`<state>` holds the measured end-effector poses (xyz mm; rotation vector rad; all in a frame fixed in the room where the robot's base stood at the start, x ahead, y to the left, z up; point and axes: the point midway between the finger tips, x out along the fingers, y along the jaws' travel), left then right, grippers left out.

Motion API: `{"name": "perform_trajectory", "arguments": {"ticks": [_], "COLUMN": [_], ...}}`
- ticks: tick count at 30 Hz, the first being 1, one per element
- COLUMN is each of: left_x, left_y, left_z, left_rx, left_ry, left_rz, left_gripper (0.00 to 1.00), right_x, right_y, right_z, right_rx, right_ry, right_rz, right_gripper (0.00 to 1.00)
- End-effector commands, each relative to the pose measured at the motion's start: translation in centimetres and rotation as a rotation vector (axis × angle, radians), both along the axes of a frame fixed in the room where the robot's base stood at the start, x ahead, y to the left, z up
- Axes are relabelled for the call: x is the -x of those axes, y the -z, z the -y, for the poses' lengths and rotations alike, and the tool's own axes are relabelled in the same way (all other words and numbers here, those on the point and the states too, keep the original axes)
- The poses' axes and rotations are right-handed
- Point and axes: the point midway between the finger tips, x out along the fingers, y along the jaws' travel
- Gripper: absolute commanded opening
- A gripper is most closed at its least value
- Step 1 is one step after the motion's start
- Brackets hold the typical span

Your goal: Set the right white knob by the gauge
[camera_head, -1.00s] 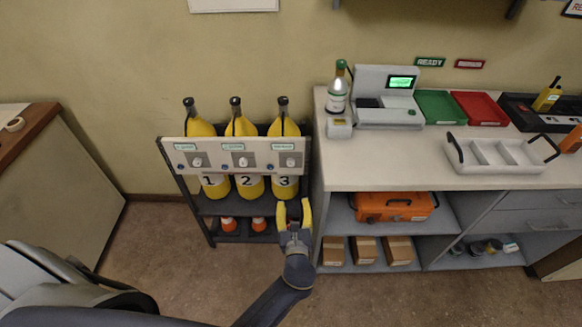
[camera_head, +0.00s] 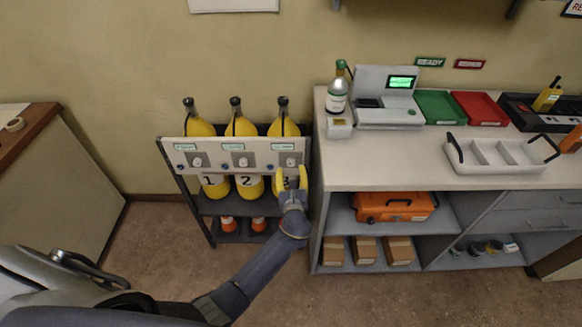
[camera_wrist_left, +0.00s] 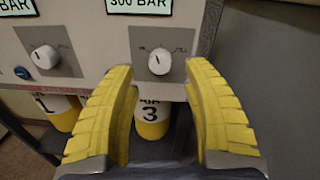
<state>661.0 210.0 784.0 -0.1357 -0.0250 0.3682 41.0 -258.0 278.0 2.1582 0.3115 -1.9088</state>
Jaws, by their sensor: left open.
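The right white knob (camera_wrist_left: 160,62) sits on a grey plate under a "300 BAR" label (camera_wrist_left: 139,5) in the left wrist view, on the rack's white panel (camera_head: 220,172). My left gripper (camera_head: 291,175) is open, with yellow fingers on either side below the knob. In the left wrist view its fingertips (camera_wrist_left: 160,72) flank the knob without touching it. The middle white knob (camera_head: 243,162) and the left white knob (camera_head: 197,162) also show on the panel. The gauge is not clearly readable. My right gripper is not in view.
Yellow bottles (camera_head: 235,125) numbered 1, 2 and 3 stand behind the panel. A blue button (camera_wrist_left: 22,73) sits left of the middle knob. The counter (camera_head: 390,165) stands close on the right, with a white tray (camera_head: 500,155) on it. Open floor lies in front.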

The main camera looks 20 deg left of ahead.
Motion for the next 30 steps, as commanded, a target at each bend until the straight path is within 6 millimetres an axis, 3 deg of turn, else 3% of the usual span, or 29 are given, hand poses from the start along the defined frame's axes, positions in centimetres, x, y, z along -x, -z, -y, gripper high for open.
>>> {"name": "perform_trajectory", "arguments": {"ticks": [9,22,30], "left_x": [-2.5,-2.9,-2.9], "left_y": [0.0,0.0,0.0], "left_z": [-1.0,-1.1,-1.1], "left_rx": [-0.001,0.0,0.0], "left_ry": [0.0,0.0,0.0], "left_rz": [0.0,0.0,0.0], "left_gripper": [0.49,0.51,0.2], "right_x": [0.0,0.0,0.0], "right_y": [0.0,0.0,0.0], "right_z": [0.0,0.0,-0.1], "right_rx": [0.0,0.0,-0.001], "right_ry": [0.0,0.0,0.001], "right_rz": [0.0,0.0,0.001], "right_gripper": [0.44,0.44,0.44]}}
